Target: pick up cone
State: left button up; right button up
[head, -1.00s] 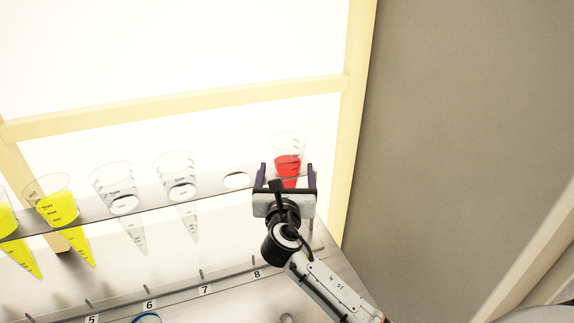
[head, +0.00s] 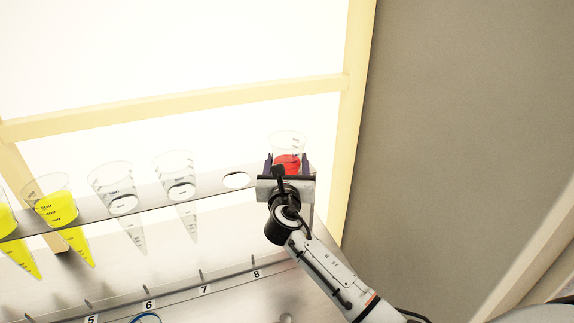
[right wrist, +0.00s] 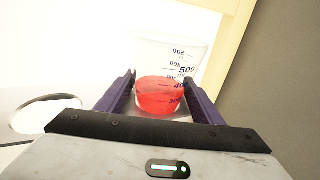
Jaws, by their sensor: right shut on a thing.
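A clear graduated cone (head: 288,145) with red liquid is at the right end of the shelf in the head view. It also shows upright in the right wrist view (right wrist: 168,60), between the two purple fingers. My right gripper (head: 287,163) is shut on this cone, one finger on each side. The cone's lower part is hidden behind my gripper. My left gripper is not in view.
The metal shelf (head: 212,184) has an empty hole (head: 236,180) left of the red cone. Two empty clear cones (head: 118,198) and yellow-filled cones (head: 58,209) stand further left. A grey wall (head: 460,130) is at the right.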

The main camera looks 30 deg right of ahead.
notch_tip(320, 180, up, 18)
jog(key=p, duration=0.3)
jog(key=shift+r, duration=0.15)
dwell(0.4)
